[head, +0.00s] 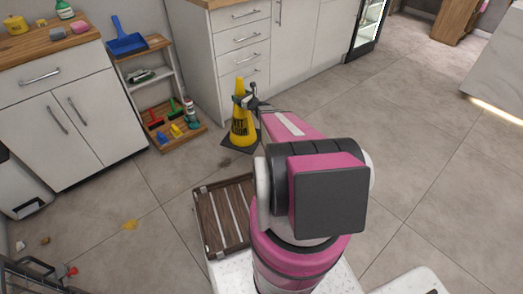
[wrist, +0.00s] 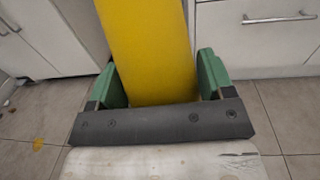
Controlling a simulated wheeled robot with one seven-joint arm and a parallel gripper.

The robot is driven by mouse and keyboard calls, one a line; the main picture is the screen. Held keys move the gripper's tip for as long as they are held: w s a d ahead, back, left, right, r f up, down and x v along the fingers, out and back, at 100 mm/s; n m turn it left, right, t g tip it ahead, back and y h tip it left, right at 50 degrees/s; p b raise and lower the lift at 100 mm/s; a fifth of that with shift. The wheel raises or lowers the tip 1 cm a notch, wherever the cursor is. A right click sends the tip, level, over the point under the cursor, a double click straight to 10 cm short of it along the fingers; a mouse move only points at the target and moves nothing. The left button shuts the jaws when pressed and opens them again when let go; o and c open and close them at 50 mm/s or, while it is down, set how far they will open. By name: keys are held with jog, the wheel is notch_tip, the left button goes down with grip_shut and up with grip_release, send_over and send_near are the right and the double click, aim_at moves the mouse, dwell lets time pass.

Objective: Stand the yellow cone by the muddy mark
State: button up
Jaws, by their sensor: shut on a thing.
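The yellow cone (head: 241,124) with dark lettering and a black base is upright, in front of the white drawers. I cannot tell whether its base touches the floor. My gripper (head: 253,98) is shut on its upper part. In the wrist view the yellow cone (wrist: 150,45) fills the space between the green fingers of my gripper (wrist: 153,80). A faint dark smudge (head: 226,163), perhaps the muddy mark, shows on the tiles just in front of the cone's base. A yellow-orange stain (head: 130,225) lies farther left on the floor.
A wooden shelf rack (head: 160,97) with a blue dustpan (head: 126,40) and brushes stands left of the cone. White counters (head: 70,125) line the left and back. A wire basket (head: 35,275) and small litter are at lower left. The floor at right is clear.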

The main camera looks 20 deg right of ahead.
jog(key=w+d+f+h, duration=0.1)
jog(key=w+d+f, duration=0.2)
jog(key=d+f, duration=1)
jog(key=shift+f+m+t, duration=0.3)
jog(key=shift+f+m, duration=0.1)
jog(key=shift+f, duration=1.55)
